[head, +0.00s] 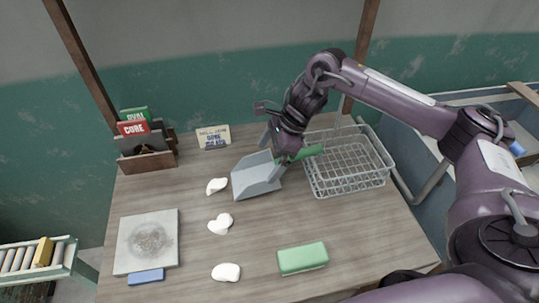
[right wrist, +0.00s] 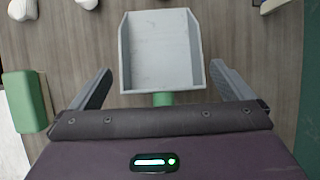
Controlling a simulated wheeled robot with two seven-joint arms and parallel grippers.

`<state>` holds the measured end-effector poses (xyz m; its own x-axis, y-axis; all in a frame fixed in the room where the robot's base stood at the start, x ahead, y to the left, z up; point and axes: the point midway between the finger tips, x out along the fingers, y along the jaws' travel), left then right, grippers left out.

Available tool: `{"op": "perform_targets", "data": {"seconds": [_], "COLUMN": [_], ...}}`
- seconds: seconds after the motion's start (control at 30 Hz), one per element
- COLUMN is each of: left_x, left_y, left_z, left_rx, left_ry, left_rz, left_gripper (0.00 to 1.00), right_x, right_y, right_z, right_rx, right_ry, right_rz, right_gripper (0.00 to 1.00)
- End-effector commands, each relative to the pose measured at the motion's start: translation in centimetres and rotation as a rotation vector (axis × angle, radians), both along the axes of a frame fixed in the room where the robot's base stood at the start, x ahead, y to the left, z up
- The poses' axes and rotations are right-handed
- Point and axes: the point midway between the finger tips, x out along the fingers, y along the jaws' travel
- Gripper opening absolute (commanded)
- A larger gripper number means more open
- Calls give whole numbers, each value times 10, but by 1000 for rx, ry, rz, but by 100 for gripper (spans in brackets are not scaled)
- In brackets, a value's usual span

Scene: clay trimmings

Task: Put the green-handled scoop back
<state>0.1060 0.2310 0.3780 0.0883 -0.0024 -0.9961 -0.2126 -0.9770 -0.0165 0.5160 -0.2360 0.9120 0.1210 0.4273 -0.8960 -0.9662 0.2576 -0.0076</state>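The green-handled scoop has a grey, open-fronted pan (head: 257,178) and a green handle (head: 309,152). It is at the middle of the table, just left of the wire basket (head: 346,168), with the handle pointing toward the basket. My right gripper (head: 279,156) is over the scoop where pan and handle meet. In the right wrist view its fingers (right wrist: 160,72) are spread wide with gaps to both sides of the scoop (right wrist: 161,48). Only a short piece of handle shows there; my gripper body hides the rest. My left gripper is in neither view.
Several white clay pieces (head: 220,223) lie left of the scoop. A green block (head: 302,259) is at the front and a grey slab (head: 148,243) with a blue block (head: 146,277) at the left. A wooden holder (head: 148,163) and a small sign (head: 213,138) stand at the back.

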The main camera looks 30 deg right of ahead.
Motion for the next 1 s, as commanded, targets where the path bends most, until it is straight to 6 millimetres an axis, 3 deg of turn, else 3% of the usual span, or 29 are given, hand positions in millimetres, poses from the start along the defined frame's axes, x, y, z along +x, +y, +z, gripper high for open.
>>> {"op": "perform_targets", "data": {"seconds": [0.37, 0.57, 0.73, 1.0], "left_x": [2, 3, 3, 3], "left_y": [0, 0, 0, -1], "left_z": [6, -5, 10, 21], "left_rx": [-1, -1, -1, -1], "left_ry": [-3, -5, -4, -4], "left_rz": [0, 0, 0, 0], "left_gripper": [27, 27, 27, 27], "right_x": [0, -4, -9, -14], "right_y": [-2, -21, -36, -50], "right_z": [11, 47, 86, 112], "right_rx": [0, -1, -3, 0], "right_ry": [-3, -6, -6, -1], "right_rz": [0, -2, -2, 0], "right_gripper": [100, 100, 100, 100]}}
